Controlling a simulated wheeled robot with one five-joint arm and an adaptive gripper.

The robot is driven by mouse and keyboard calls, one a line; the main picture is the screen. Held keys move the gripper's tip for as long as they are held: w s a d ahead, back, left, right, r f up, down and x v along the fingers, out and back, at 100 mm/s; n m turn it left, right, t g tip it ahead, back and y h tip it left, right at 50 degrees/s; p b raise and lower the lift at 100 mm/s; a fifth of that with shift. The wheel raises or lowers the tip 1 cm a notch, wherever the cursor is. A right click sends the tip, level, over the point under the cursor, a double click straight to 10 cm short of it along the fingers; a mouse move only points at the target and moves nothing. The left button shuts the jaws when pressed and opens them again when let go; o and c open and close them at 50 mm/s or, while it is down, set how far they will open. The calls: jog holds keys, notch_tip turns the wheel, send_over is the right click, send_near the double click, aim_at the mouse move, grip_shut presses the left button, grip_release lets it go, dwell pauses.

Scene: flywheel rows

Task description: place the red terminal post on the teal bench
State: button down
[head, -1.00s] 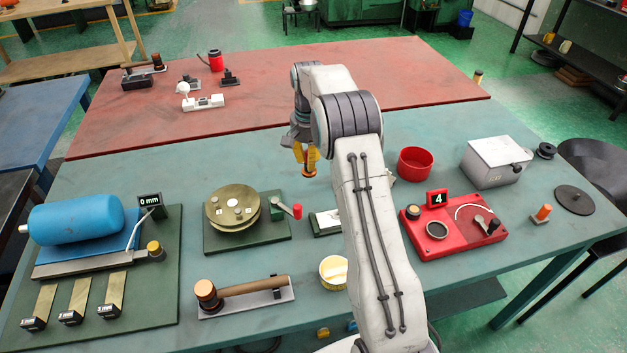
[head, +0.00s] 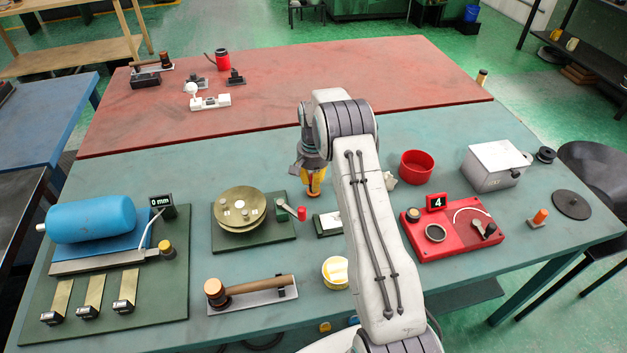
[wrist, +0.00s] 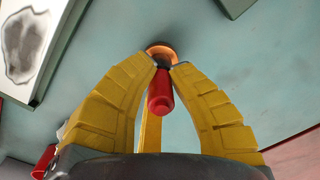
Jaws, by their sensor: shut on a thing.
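My gripper (head: 315,190) is low over the teal bench (head: 400,270), just behind the small white-topped block and right of the brass disc stand. In the wrist view the yellow fingers (wrist: 163,66) are shut on the red terminal post (wrist: 160,96), which shows a red body, a dark neck and a copper-coloured round end. The copper end points away from the wrist camera, toward the bench surface. In the head view the post is mostly hidden by the fingers. I cannot tell whether it touches the bench.
The brass disc stand (head: 240,208) with its red-tipped crank and the white-topped block (head: 329,223) are close by. A red bowl (head: 416,166), red dial box (head: 455,234) and white box (head: 495,167) stand to the right. A red board (head: 300,100) lies behind.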

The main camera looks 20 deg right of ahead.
jog(key=shift+f, duration=0.1)
jog(key=c, duration=1.7)
grip_release()
jog(key=o, duration=0.4)
